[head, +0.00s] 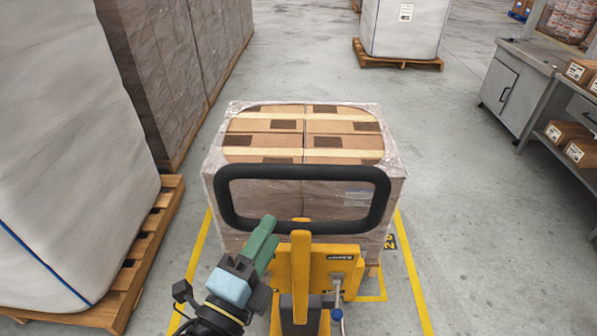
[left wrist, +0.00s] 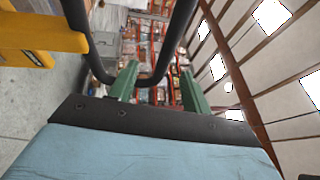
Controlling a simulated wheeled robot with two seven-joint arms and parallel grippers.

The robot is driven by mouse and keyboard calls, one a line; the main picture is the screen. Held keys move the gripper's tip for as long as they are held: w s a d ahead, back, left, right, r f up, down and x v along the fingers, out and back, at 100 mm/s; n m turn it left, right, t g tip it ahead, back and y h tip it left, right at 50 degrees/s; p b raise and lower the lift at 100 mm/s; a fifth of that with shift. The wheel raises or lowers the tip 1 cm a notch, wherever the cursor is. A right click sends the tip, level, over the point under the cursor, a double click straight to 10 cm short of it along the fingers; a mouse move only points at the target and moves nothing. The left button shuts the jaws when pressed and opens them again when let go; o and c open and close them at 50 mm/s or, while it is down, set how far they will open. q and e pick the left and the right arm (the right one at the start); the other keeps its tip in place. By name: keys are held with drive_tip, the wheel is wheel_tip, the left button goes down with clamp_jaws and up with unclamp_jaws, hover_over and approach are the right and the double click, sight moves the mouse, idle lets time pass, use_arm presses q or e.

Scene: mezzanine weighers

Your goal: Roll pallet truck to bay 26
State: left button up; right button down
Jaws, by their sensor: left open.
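The yellow pallet truck (head: 300,275) stands in front of me with its black loop handle (head: 303,171) upright. Stretch-wrapped brown boxes (head: 335,127) form its load. My left gripper (head: 268,232) is open, with green fingers just below the handle's lower bar. In the left wrist view, the handle (left wrist: 98,60) curves across between the two fingertips; I cannot tell whether they touch it.
Large white sacks (head: 65,140) on a wooden pallet (head: 140,262) and tall wrapped stacks (head: 185,70) line the left. Another white sack (head: 402,28) on a pallet stands at the back. A grey bench (head: 512,85) with small boxes is at right. Floor between is clear.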

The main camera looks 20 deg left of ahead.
sight(295, 178)
use_arm(q)
drive_tip(key=w+r+p, duration=0.1)
drive_tip(key=w+p, duration=0.1)
drive_tip(key=w, duration=0.2)
drive_tip(key=w+r+p, duration=0.1)
drive_tip(key=w, duration=0.2)
drive_tip(key=w+d+r+p, duration=0.1)
drive_tip(key=w+r+p, duration=0.1)
drive_tip(key=w, duration=0.2)
drive_tip(key=shift+w+d+p, duration=0.1)
drive_tip(key=shift+w+p, duration=0.2)
drive_tip(key=shift+w, duration=0.05)
drive_tip(key=shift+w+d, duration=0.1)
drive_tip(key=shift+w, duration=0.5)
use_arm(e)
drive_tip(key=r, duration=0.5)
drive_tip(key=shift+s+d+r, duration=0.1)
drive_tip(key=shift+s+r, duration=0.3)
use_arm(q)
drive_tip(key=shift+c, duration=0.3)
clamp_jaws()
